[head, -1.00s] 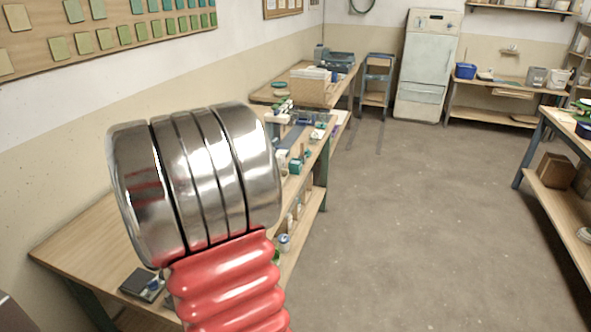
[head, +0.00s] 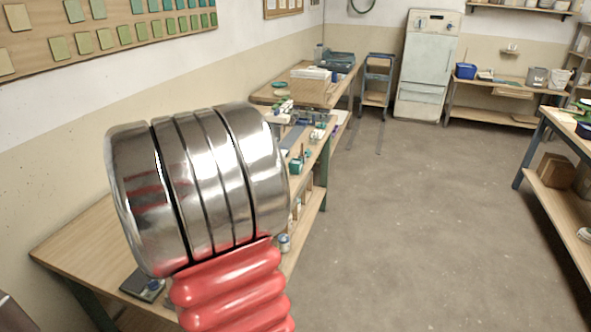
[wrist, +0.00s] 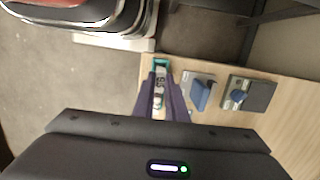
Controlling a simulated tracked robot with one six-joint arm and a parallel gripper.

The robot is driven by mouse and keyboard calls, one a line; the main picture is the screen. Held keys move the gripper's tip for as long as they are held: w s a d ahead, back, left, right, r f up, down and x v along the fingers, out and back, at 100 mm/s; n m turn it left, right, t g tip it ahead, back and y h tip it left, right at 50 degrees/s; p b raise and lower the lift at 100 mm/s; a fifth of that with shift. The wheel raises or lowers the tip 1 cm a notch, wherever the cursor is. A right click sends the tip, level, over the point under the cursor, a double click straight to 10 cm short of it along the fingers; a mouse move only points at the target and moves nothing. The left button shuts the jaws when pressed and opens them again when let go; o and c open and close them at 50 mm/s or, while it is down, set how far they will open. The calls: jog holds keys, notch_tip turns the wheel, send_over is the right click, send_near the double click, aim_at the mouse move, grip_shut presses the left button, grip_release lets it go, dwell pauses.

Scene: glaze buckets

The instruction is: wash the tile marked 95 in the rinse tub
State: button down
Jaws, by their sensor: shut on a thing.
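My gripper (wrist: 160,95) is in the wrist view, its purple fingers shut on a narrow pale thing (wrist: 159,88) with dark marks and a teal end, which appears to be a tile. The marks are too small to read surely. It is over or near the edge of a wooden bench (wrist: 292,98); its height cannot be told. In the head view my arm hides the gripper and the held thing. A blue tub (head: 465,71) stands on the far right bench; I cannot tell whether it is the rinse tub.
A grey plate with a blue piece (wrist: 200,93) and a dark square with a blue piece (wrist: 250,94) lie right of my fingers. Several small items stand along the bench edge. A grey-teal basin (head: 340,61) is on the back bench. The floor (head: 400,220) is clear.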

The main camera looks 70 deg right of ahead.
jog(key=shift+r, duration=2.9)
jog(key=shift+s, duration=0.15)
